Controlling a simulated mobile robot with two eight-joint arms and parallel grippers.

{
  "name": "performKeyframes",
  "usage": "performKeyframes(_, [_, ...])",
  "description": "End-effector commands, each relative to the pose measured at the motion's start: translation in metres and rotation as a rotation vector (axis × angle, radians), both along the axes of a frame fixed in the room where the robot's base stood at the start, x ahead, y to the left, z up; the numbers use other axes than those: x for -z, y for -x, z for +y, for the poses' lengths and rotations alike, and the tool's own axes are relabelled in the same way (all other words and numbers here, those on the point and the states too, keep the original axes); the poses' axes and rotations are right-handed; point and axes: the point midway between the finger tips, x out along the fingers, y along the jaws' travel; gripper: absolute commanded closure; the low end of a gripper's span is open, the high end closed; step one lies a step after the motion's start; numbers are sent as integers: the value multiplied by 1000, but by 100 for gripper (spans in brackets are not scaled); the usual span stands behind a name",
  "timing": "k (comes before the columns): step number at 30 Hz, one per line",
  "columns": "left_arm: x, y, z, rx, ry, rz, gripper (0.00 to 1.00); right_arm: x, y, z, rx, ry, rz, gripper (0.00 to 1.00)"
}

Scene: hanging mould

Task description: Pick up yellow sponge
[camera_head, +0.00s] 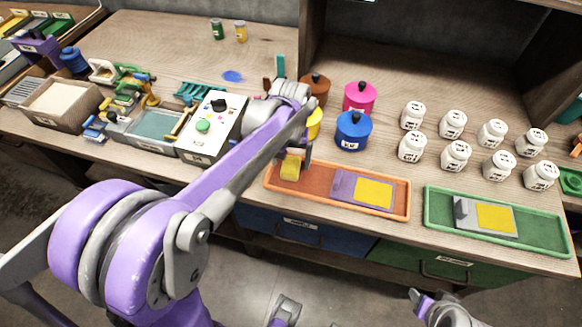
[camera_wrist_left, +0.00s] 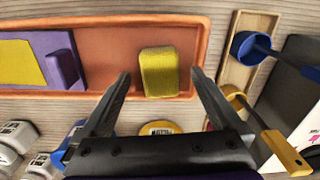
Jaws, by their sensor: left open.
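The yellow sponge (camera_head: 291,168) lies in the left part of the orange tray (camera_head: 325,195). The left wrist view shows the sponge (camera_wrist_left: 159,74) as a small rounded block near the tray's edge. My left gripper (camera_head: 293,152) is over the tray's left end, right by the sponge. In the left wrist view its open fingers (camera_wrist_left: 160,75) appear on either side of the sponge, with a gap on each side. Whether the fingertips are level with the sponge cannot be told. Part of my right gripper (camera_head: 440,305) shows at the bottom edge, its fingers unclear.
A purple piece with a yellow pad (camera_head: 374,193) lies in the tray's right part. A green tray (camera_head: 540,233) is further right. Blue (camera_head: 353,132) and pink (camera_head: 359,97) pots, several white jars and a control box (camera_head: 212,142) stand near. The back left counter is mostly clear.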

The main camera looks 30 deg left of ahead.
Motion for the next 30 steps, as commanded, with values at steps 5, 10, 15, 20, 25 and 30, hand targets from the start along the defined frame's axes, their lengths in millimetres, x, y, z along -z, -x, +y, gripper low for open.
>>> performKeyframes(5, [24,0,0,0,0,0,3,3,0,0,0,0,1,50])
performKeyframes(10, [27,0,0,0,0,0,3,3,0,0,0,0,1,50])
performKeyframes(15, [26,0,0,0,0,0,13,3,0,0,0,0,1,50])
performKeyframes(20, [26,0,0,0,0,0,42,3,0,0,0,0,1,50])
performKeyframes(25, [26,0,0,0,0,0,73,3,0,0,0,0,1,50])
performKeyframes(30, [26,0,0,0,0,0,92,3,0,0,0,0,1,50])
